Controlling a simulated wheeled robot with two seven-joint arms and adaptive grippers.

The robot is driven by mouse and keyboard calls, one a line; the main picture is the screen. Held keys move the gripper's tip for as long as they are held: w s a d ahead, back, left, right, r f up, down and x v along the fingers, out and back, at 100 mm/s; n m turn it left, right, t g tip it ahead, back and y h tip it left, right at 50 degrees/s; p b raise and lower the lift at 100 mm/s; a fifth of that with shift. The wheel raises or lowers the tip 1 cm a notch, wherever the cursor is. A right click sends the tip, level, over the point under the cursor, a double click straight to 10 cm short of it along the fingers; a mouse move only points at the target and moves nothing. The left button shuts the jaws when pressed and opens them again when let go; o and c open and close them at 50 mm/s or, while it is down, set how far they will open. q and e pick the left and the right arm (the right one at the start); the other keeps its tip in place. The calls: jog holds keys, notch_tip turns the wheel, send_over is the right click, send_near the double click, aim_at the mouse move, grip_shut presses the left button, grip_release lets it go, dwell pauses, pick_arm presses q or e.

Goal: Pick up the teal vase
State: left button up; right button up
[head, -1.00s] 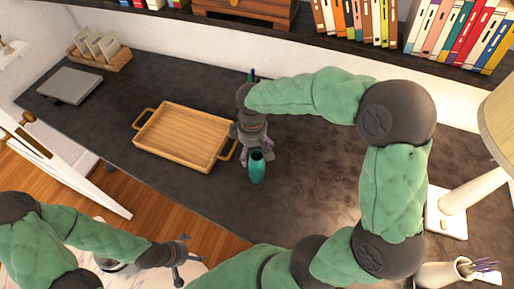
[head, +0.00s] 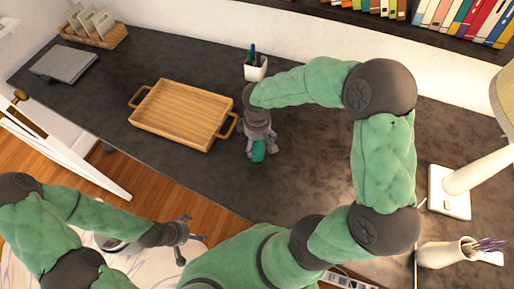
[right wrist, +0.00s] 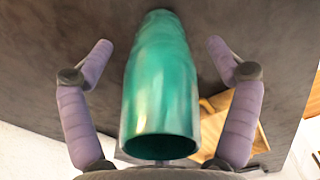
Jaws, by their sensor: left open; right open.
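The teal vase (head: 259,150) stands on the dark desk, just right of the wooden tray. In the right wrist view the vase (right wrist: 160,85) fills the middle, its open mouth toward the camera. My right gripper (head: 260,153) is open around the vase. Its two purple fingers (right wrist: 160,58) sit on either side, with a visible gap on each side. The fingers partly hide the vase in the head view. My left gripper (head: 190,240) is open and empty, in front of the desk at the lower left, far from the vase.
The wooden tray (head: 183,115) lies close left of the vase. A white pen cup (head: 256,69) stands behind my right gripper. A lamp base (head: 449,192) and a cream vase with flowers (head: 447,254) are at the right. A grey laptop (head: 63,63) lies far left.

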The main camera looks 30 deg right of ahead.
jog(key=shift+f, duration=0.4)
jog(key=c, duration=1.5)
jog(key=shift+r, duration=0.15)
